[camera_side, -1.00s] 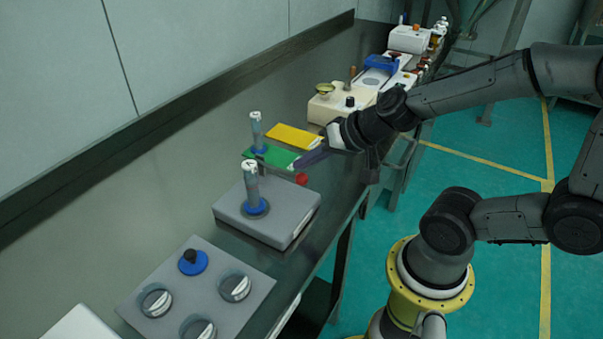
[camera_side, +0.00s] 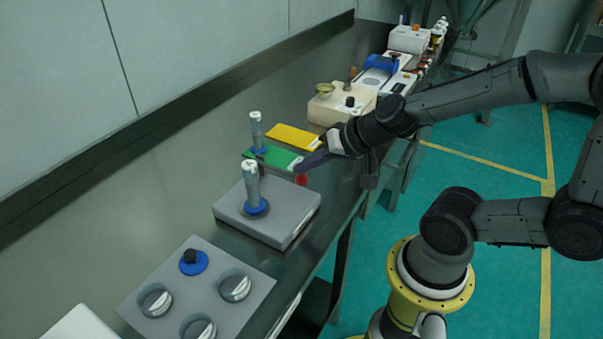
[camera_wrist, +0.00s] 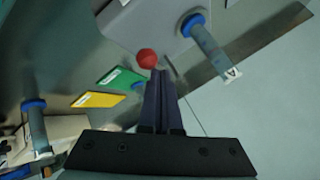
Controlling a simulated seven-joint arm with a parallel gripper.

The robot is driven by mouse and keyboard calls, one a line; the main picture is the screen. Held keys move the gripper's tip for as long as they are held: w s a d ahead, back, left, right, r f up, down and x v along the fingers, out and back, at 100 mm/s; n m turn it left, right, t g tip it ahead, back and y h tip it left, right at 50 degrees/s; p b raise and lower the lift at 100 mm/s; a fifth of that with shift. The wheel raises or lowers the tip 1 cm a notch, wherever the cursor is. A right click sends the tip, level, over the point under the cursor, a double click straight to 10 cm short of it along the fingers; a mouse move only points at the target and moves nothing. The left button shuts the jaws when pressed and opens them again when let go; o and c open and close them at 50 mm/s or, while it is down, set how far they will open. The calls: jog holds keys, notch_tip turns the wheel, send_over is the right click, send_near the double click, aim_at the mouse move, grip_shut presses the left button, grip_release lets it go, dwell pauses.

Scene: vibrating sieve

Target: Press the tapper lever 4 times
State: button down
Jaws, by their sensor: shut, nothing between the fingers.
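The lever's red knob (camera_side: 301,179) sticks out at the far right side of the grey box (camera_side: 262,228). In the wrist view the red knob (camera_wrist: 147,58) lies just beyond my fingertips, beside the grey box (camera_wrist: 140,22). My gripper (camera_side: 298,171) is shut and empty, with its dark fingers pointing down and left close above the knob. In the wrist view the shut fingers of my gripper (camera_wrist: 159,74) end right at the knob's lower edge. I cannot tell whether they touch it. The lever's arm is not clearly visible.
A clear cylinder with a blue collar (camera_side: 252,185) stands on the grey box. Behind are another cylinder (camera_side: 257,130), a green card (camera_side: 275,157) and a yellow card (camera_side: 294,137). A panel with knobs (camera_side: 207,300) lies in front. A cream device (camera_side: 335,105) stands farther back.

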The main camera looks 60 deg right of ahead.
jog(key=shift+f, duration=1.05)
dwell(1.2)
jog(key=shift+r, duration=1.65)
jog(key=shift+r, duration=2.55)
jog(key=shift+r, duration=0.1)
jog(key=shift+r, duration=1.8)
jog(key=shift+f, duration=4.4)
